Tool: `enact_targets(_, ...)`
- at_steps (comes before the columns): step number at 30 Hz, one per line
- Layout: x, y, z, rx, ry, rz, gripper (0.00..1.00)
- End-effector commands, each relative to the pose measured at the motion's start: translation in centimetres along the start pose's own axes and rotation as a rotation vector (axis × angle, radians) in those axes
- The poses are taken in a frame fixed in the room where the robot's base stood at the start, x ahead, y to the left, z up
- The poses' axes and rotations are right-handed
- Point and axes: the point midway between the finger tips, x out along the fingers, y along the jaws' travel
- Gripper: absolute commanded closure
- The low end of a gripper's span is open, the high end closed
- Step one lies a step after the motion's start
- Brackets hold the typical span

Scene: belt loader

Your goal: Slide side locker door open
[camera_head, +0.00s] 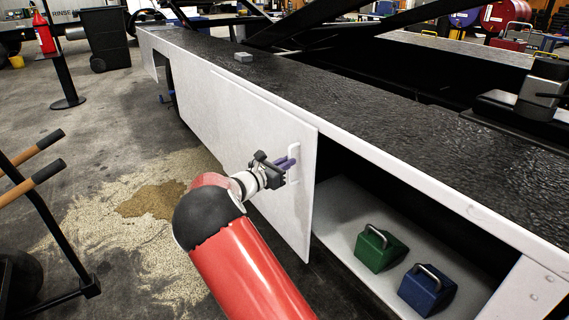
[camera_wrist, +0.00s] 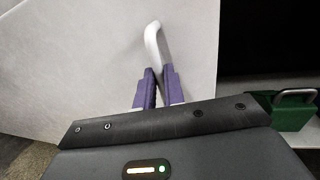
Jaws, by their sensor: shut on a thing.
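The locker door (camera_head: 235,120) is a white sliding panel on the side of the belt loader. It stands partly open, with the dark locker opening showing to its right. Its white bar handle (camera_head: 293,165) sits near the door's right edge. My gripper (camera_head: 287,162) is at the handle, its purple fingers shut on it. In the wrist view, the fingers (camera_wrist: 159,90) close around the lower part of the handle (camera_wrist: 153,42), and its upper end shows above them. The door (camera_wrist: 80,60) fills the left of that view.
Inside the locker, a green block with a handle (camera_head: 380,248) and a blue one (camera_head: 427,290) sit on the white floor. A small grey block (camera_head: 243,57) lies on the loader's top. A hand cart (camera_head: 45,220) stands at the left, beside granular spill (camera_head: 150,205) on the floor.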

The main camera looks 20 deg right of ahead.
Motion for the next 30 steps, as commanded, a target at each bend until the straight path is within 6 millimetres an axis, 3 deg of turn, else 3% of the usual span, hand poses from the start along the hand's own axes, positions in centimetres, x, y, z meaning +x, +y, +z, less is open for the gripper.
enact_targets(2,0.0,0.0,0.0,0.000,0.001,0.000,1.00)
enact_targets(3,0.0,0.0,0.0,0.000,0.001,0.000,0.88)
enact_targets(8,0.0,0.0,0.0,0.000,0.001,0.000,0.67)
enact_targets(18,-0.5,0.1,0.0,0.000,0.001,0.001,0.67)
enact_targets(30,-6.7,0.1,-0.1,0.000,0.001,0.003,0.67)
